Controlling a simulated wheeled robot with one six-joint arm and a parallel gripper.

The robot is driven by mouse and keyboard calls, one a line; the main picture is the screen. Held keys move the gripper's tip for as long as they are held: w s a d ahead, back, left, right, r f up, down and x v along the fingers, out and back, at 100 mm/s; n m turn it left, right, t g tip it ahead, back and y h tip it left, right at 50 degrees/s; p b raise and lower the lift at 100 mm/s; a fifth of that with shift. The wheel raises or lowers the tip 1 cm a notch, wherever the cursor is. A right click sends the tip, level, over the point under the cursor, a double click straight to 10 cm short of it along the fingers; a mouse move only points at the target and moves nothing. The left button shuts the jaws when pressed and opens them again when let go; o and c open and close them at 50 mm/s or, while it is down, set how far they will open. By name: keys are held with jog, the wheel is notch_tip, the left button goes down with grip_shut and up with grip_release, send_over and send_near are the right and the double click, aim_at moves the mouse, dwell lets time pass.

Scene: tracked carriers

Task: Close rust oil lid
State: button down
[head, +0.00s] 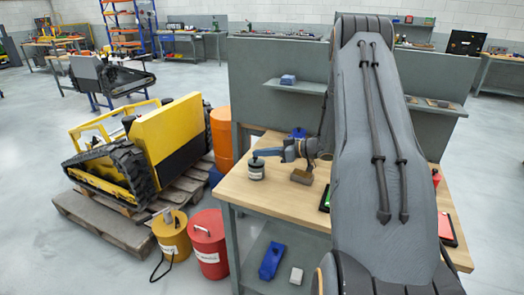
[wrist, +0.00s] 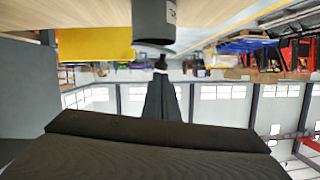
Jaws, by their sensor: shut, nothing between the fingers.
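A small dark can (head: 256,172) with a white label stands upright on the wooden bench, near its left edge. Its label is too small to read. Its dark lid (head: 256,161) appears to sit on top; whether it is fully seated I cannot tell. My gripper (head: 262,153) is shut and empty, right at the top of the can, reaching in from the right. In the wrist view, which is upside down, the can (wrist: 155,18) hangs at the top centre and my shut fingers (wrist: 160,75) point at its lid end. Contact is unclear.
A brown block (head: 302,177) lies on the wooden bench (head: 240,190) right of the can. A grey panel with a shelf (head: 295,87) stands behind. Yellow (head: 172,238) and red (head: 209,245) lidded cans stand on the floor, beside a yellow tracked machine (head: 160,140) on pallets.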

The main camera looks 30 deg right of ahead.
jog(key=shift+s+a+f, duration=0.4)
jog(key=shift+a+f, duration=0.15)
jog(key=shift+f, duration=0.05)
